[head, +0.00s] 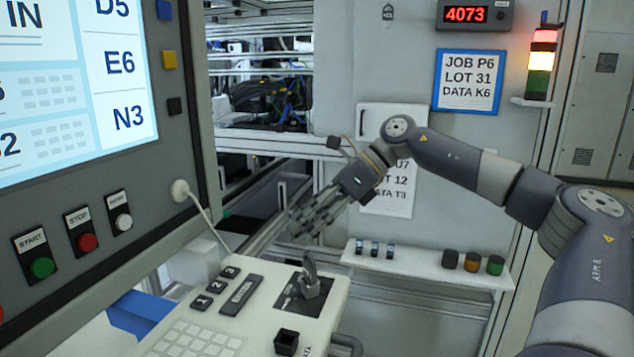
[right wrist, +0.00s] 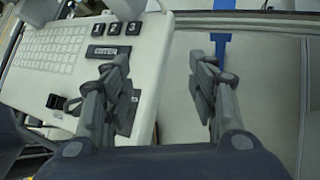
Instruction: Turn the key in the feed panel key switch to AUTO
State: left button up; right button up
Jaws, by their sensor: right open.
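The key switch (head: 312,286) sits on a dark square plate on the light sloped feed panel (head: 260,297), with a grey key (head: 309,264) standing up out of it. The position labels are too small to read, so I cannot tell where the key points. My right gripper (head: 312,214) is open and empty, above and beyond the key, apart from it. In the right wrist view its two fingers (right wrist: 160,85) are spread wide over the panel's edge. One finger covers most of the switch plate (right wrist: 130,112) there, and the key is hidden. My left gripper is out of view.
A black square button (head: 287,342), small labelled keys (head: 215,287) and a keypad (head: 190,340) share the panel. A screen console with start and stop buttons (head: 82,230) stands left. A shelf with coloured knobs (head: 430,263) is behind. A signal tower (head: 540,62) stands right.

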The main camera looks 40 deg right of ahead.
aim_at(310, 263)
jog(key=s+a+r+n+g+h+p, duration=0.2)
jog(key=s+a+r+n+g+h, duration=0.3)
jog(key=s+a+r+n+h, duration=0.3)
jog(key=shift+m+y, duration=0.5)
jog(key=shift+y, duration=0.1)
jog(key=f+p, duration=0.1)
jog(key=f, duration=0.5)
jog(key=f+p, duration=0.1)
jog(key=f, duration=0.3)
jog(key=shift+s+d+f+p, duration=0.1)
jog(key=shift+s+d+p, duration=0.1)
jog(key=shift+s+p, duration=0.1)
